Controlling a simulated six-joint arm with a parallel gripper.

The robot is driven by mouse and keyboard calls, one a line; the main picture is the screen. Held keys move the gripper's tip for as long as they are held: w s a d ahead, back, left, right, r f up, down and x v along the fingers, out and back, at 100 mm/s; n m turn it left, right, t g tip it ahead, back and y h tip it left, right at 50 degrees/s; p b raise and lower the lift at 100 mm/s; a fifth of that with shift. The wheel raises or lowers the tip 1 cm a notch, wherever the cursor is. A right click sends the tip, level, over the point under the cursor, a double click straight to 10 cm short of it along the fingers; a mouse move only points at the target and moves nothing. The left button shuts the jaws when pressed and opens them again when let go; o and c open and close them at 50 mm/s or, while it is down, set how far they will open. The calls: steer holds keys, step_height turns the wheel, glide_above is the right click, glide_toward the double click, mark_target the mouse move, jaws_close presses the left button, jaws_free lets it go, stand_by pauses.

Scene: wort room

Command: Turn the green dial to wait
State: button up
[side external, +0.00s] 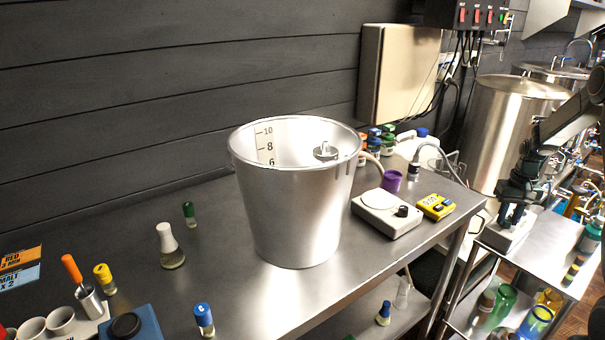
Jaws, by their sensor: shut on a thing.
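A large metal bucket (297,215) stands on the steel bench (219,266) to the left. A white scale (387,216) and a yellow meter (436,206) are beside it. Green, yellow and blue jars (504,300) stand on the cart's lower part. A steel kettle (508,120) is behind.

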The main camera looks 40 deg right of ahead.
steer(key=shift+m, duration=0.5)
steer(key=m, duration=0.7)
steer(key=shift+m, duration=0.4)
steer(key=m, duration=0.4)
steer(key=shift+m, duration=2.5)
steer(key=o, duration=1)
